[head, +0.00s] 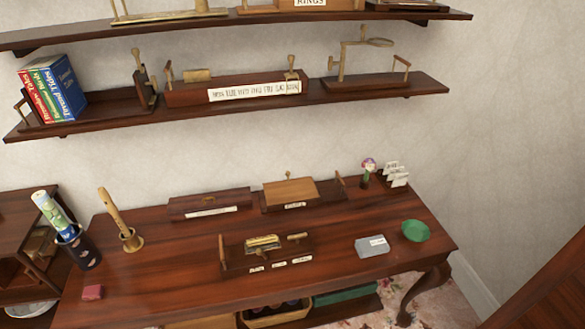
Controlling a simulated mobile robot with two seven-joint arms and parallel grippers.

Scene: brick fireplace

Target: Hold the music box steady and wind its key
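No thing can be told for certain as the music box, and no key is clear at this size. A dark wooden piece (236,262) with brass-coloured parts on top and small white labels in front stands at the table's front middle. Behind it is a wooden box with a lighter flat top (290,191) and a small peg. A long, dark closed box (209,201) lies to its left. A small grey box (371,247) with a white label is at the right front. Neither of my grippers shows in the head view.
Two loaded wall shelves hang above. The left front is mostly clear.

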